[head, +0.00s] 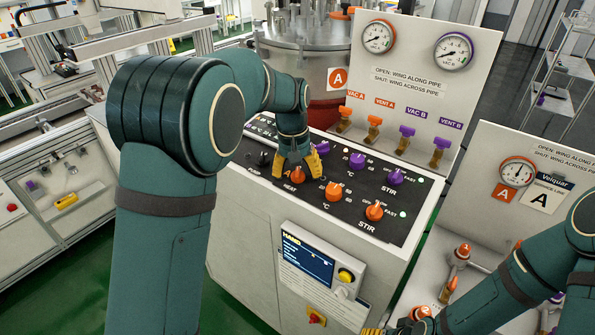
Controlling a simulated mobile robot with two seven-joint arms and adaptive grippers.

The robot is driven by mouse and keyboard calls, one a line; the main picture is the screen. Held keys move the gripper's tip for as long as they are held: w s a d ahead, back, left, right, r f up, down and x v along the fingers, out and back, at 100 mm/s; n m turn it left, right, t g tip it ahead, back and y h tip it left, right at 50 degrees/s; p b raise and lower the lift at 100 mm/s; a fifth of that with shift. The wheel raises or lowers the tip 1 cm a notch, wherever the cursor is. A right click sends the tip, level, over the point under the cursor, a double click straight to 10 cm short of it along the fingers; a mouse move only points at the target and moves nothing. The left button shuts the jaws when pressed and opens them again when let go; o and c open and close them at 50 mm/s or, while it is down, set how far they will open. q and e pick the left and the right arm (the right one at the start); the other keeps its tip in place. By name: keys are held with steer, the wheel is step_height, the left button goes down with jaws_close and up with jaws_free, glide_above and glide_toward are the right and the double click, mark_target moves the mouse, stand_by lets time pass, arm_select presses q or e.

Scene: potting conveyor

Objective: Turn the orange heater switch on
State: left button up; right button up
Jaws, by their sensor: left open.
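An orange temperature knob (333,191) and an orange stir knob (374,211) sit right of the heater switch. Purple knobs (357,160) line the back row. Behind stands a white panel with gauges (379,37) and several valves (374,131). A display (307,259) is on the front.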

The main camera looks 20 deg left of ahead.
arm_select(q)
steer(key=shift+o, duration=0.2)
jaws_close()
